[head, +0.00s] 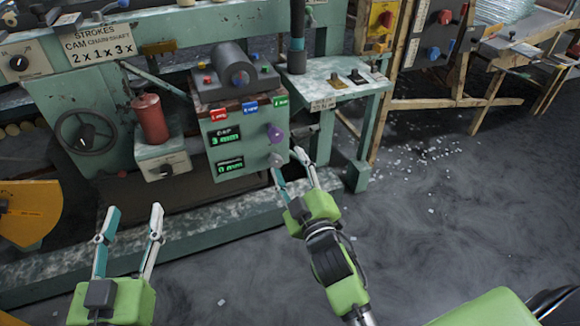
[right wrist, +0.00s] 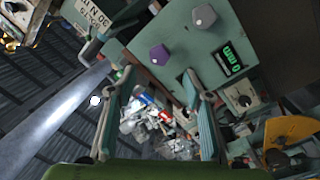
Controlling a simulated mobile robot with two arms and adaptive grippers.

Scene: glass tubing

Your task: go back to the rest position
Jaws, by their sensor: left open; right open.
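My left gripper (head: 129,228) is open and empty at the lower left of the head view, in front of the green machine's lower beam. My right gripper (head: 292,168) is open, with its fingertips just in front of and right of the control box (head: 233,157). The box carries a purple knob (head: 275,134), a grey knob (head: 277,160) and two green displays. In the right wrist view, the open fingers (right wrist: 158,82) have nothing between them. The purple knob (right wrist: 160,55) and grey knob (right wrist: 204,16) show beyond the fingertips.
A handwheel (head: 87,140), a red cylinder (head: 150,118) and a yellow part (head: 28,212) are at the left. A small shelf with switches (head: 345,80) juts out right of the box. The grey floor at the right (head: 480,200) is open, with scattered glass bits.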

